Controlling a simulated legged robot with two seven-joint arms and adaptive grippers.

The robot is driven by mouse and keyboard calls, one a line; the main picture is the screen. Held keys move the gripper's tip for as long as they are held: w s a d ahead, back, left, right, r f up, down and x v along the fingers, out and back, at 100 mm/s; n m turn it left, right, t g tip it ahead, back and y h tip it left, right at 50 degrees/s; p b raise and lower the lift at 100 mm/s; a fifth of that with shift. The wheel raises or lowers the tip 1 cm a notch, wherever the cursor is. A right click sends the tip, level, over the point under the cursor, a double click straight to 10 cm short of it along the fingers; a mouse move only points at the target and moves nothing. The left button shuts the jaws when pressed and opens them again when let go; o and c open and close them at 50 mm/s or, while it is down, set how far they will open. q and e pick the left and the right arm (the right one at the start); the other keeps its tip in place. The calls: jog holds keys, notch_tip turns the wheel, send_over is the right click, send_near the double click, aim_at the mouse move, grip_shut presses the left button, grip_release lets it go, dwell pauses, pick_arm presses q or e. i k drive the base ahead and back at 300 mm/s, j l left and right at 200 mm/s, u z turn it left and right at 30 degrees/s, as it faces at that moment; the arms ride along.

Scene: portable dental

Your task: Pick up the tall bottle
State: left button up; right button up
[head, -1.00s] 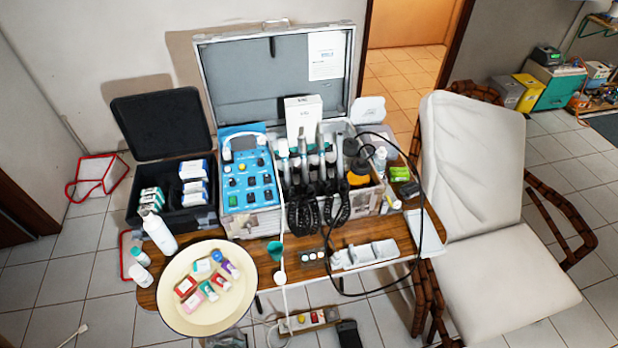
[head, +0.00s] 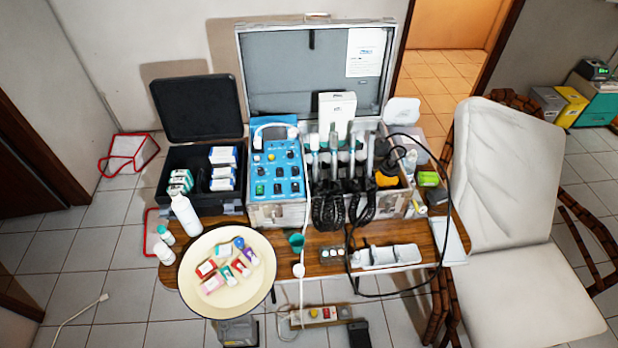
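A tall white bottle (head: 185,215) stands at the left end of the wooden table (head: 325,266), in front of the open black case. It is the tallest of the bottles there. Two shorter white bottles stand close to its left and front, one with a teal cap (head: 165,236) and one with a white cap (head: 164,254). The round cream plate (head: 205,302) is just to its right and front. Neither of my grippers shows in the head view.
The plate holds several small boxes and vials. The black case (head: 196,110) and the silver dental case (head: 312,75) stand behind. A green cup (head: 296,243) and a grey tray (head: 388,257) are on the table. A black cable loops at the right, near a white chair (head: 505,165).

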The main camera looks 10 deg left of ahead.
aim_at(180, 206)
jog(key=u, duration=1.5)
jog(key=l+u, duration=0.15)
jog(key=u, duration=0.3)
jog(key=k+l+u, duration=0.1)
jog(key=u, duration=0.3)
